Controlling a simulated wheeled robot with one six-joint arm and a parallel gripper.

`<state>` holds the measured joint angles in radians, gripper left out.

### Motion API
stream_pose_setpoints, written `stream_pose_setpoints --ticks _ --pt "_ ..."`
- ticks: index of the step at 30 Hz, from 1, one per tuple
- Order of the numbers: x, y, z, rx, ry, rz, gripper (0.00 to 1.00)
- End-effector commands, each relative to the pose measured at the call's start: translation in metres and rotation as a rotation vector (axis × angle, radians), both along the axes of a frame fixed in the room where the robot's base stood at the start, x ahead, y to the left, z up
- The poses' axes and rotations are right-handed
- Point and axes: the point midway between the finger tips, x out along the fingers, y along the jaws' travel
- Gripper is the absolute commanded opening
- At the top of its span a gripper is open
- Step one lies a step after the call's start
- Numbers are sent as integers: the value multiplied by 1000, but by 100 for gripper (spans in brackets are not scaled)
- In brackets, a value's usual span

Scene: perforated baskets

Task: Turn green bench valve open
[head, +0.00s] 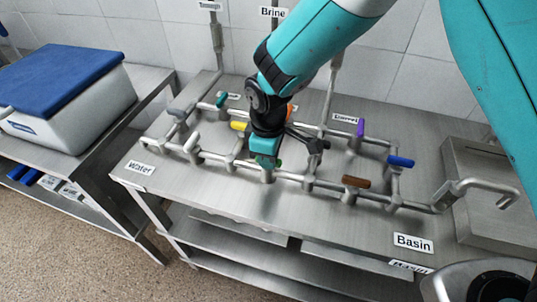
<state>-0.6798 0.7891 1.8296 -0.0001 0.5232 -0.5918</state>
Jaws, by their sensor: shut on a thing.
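The green bench valve (267,163) sits on the front pipe run of the steel bench, near its middle. Only a little of its green handle shows beneath my gripper. My gripper (266,156) points down from above and is shut on the green valve's handle. The fingers and most of the handle are hidden, so the handle's angle cannot be told.
Nearby valve handles are yellow (240,126), teal (222,99), white (191,142), brown (356,181), purple (361,127) and blue (400,161). A basin (490,190) is at the right. A blue-lidded box (60,85) stands on the left table. The bench front is clear.

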Motion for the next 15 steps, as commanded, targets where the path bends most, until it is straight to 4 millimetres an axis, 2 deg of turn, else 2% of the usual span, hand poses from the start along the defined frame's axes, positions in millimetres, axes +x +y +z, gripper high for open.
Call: stream_pose_setpoints --ticks 1,2,3,5,15 --pt "1 0 1 0 -2 1 0" --pt "1 0 1 0 -2 1 23" --pt "1 0 1 0 -2 1 32" --pt "1 0 1 0 -2 1 44" --pt "1 0 3 2 -2 0 44"
